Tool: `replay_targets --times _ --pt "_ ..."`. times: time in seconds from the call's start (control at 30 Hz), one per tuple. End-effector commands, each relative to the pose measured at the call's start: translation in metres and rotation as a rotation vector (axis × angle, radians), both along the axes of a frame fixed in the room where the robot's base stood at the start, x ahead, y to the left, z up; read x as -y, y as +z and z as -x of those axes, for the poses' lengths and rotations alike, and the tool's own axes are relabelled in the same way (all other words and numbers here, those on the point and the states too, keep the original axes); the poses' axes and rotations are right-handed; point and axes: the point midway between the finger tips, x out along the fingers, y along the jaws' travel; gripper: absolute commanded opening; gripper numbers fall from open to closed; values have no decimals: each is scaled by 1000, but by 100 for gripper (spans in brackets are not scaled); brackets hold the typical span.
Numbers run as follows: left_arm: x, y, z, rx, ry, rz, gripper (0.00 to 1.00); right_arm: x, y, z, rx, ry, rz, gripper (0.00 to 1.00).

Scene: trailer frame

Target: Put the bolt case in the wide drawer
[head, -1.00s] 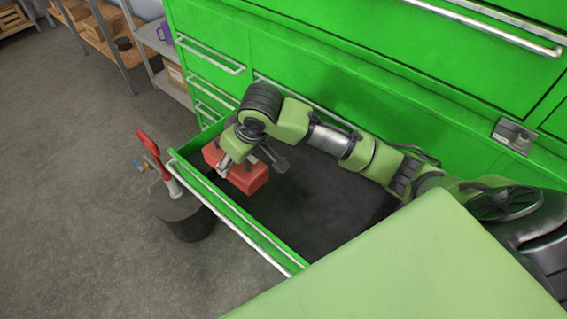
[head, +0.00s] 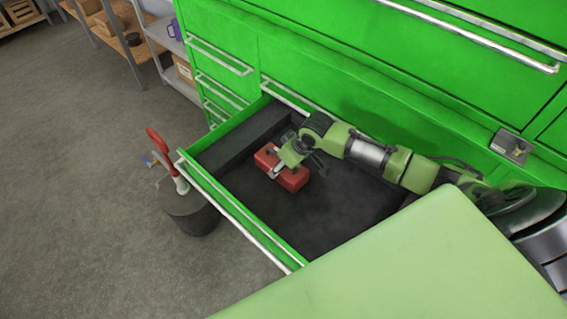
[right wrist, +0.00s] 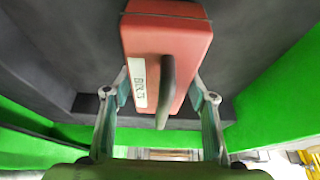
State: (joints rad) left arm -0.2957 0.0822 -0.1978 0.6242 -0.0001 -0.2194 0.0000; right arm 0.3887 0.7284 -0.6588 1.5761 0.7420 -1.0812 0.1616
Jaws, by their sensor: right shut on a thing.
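The bolt case is a red box (head: 294,181) inside the open wide drawer (head: 335,212), toward its left half. In the right wrist view the case (right wrist: 182,45) shows a white "BOLTS" label and a dark handle. My right gripper (head: 281,166) reaches down into the drawer and is shut on the case. Its two fingers press on either side of the case in the right wrist view (right wrist: 160,90). The case is low, close to the dark drawer floor; I cannot tell whether it touches. My left gripper is not in view.
The green cabinet (head: 330,62) rises behind the drawer. A dark cylinder (head: 190,212) with a red-handled tool stands outside the drawer's left front. A pale green surface (head: 400,270) covers the lower right. The drawer floor right of the case is clear.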

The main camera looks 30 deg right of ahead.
Motion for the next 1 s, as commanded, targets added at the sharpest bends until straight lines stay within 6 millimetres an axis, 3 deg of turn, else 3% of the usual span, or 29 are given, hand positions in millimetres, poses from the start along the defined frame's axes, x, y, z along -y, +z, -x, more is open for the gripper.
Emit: replay_targets --times 0.43,0.47,0.5,1.0 --pt "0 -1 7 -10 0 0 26 1 -7 -2 6 0 1 18" --pt "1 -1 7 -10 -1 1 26 1 -8 -1 3 0 2 57" --pt "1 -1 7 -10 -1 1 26 1 -8 -1 3 0 2 67" --pt "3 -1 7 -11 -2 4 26 2 2 2 3 0 2 68"
